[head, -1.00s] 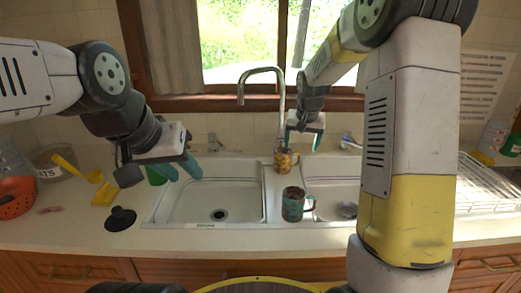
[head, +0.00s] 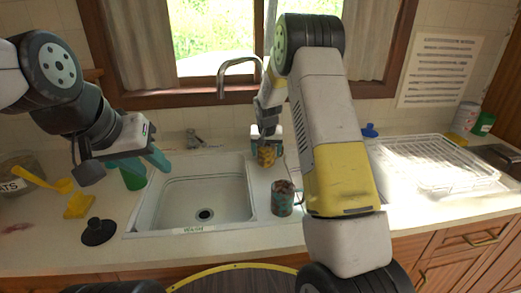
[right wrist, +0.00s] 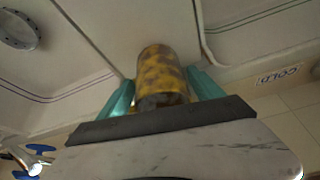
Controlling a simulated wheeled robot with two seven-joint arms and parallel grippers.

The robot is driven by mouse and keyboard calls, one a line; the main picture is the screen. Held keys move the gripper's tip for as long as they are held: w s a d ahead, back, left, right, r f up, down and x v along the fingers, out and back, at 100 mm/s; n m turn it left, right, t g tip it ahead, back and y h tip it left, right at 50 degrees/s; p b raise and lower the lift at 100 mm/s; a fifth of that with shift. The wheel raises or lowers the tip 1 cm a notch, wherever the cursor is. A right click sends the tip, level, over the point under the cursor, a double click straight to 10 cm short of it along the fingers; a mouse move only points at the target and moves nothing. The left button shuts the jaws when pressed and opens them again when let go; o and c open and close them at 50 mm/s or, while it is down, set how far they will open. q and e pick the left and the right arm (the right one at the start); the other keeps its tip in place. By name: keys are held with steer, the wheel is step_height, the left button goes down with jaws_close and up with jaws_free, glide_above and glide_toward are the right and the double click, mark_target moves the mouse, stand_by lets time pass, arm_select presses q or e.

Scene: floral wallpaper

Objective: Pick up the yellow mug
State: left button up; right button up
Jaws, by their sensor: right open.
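The yellow mug (head: 266,156), mottled yellow and brown, stands on the sink's divider behind a teal-and-brown mug (head: 282,198). In the right wrist view the yellow mug (right wrist: 160,72) is between the two teal fingers of my right gripper (right wrist: 160,92). The fingers are open, one on each side of it; I cannot tell whether they touch it. In the head view my right gripper (head: 268,142) is at the mug, partly hidden by its arm. My left gripper (head: 146,162) is open and empty above the counter left of the sink.
The left sink basin (head: 200,200) is empty; my right arm hides most of the right one. A tap (head: 240,66) rises behind. A green container (head: 133,179), black plunger-like object (head: 98,231) and yellow sponge (head: 79,206) are at left. A dish rack (head: 435,163) is at right.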

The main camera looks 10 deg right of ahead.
steer(key=shift+x, duration=1.5)
steer(key=shift+r, duration=0.1)
steer(key=c, duration=1.4)
steer(key=shift+c, duration=0.2)
steer(key=shift+w, duration=0.1)
